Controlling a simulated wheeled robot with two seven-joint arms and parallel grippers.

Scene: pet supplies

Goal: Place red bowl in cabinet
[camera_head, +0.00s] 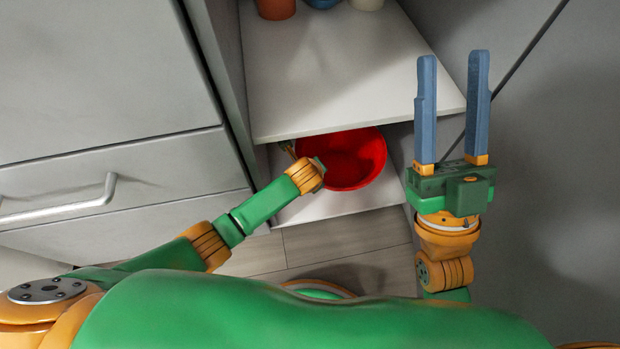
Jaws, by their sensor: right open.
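The red bowl (358,163) sits on the lower shelf (340,205) of the open cabinet, its far part hidden under the upper shelf (335,75). My left arm reaches in from the left, and its wrist is at the bowl's left edge. My left gripper's fingers are hidden, so I cannot tell whether they are open or touch the bowl. My right gripper (452,58) is open and empty, to the right of the bowl, with its two blue fingers apart and pointing up the picture.
An orange-brown pot (275,8), a blue item (322,3) and a pale item (366,3) stand at the back of the upper shelf. Its front is bare. Grey drawers (120,180) flank the cabinet on the left, with a grey panel (560,170) on the right.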

